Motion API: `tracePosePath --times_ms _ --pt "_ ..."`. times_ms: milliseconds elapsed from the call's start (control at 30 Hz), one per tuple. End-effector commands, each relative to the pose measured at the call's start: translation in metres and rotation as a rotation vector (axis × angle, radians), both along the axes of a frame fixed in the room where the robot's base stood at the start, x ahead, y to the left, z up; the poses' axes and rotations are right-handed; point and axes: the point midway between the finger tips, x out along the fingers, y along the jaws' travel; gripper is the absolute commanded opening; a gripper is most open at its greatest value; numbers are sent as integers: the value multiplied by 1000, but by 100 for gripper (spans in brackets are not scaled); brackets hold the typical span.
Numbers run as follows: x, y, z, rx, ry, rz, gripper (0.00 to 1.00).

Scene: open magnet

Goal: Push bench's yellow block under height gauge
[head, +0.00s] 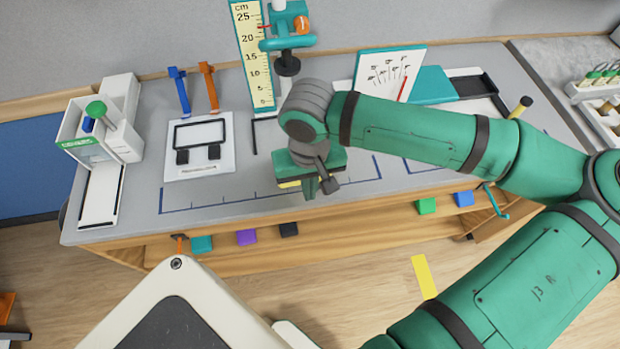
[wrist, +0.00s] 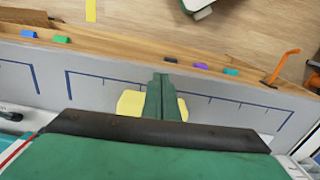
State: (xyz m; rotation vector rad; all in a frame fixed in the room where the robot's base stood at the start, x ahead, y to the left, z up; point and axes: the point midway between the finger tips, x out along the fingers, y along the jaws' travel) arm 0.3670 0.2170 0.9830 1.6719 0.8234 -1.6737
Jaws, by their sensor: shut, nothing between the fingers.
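The yellow block (head: 289,184) lies on the grey bench top near the front edge, mostly hidden under my gripper in the head view. In the wrist view the yellow block (wrist: 130,103) shows on both sides of my fingers, which cover its middle. My gripper (head: 311,188) is shut and points down at the block; its closed fingers (wrist: 161,98) hold nothing between them. I cannot tell whether they touch the block. The height gauge (head: 252,60) stands at the back of the bench, a cream scale in a teal frame with a teal slider (head: 287,42) and a dark tip below.
A white device with a green knob (head: 96,109) stands at the left. A white panel (head: 199,145) and blue and orange tools (head: 210,87) lie nearby. A picture board (head: 388,72) stands at the back right. Small coloured blocks (head: 246,237) sit along the front ledge.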

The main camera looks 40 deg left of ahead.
Motion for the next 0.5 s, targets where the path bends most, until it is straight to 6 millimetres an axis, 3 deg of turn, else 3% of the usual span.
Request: tracePosePath --times_ms 233,500 --pt "0 -1 -46 -2 1 -2 0" --pt "21 27 -44 1 -2 -2 0"
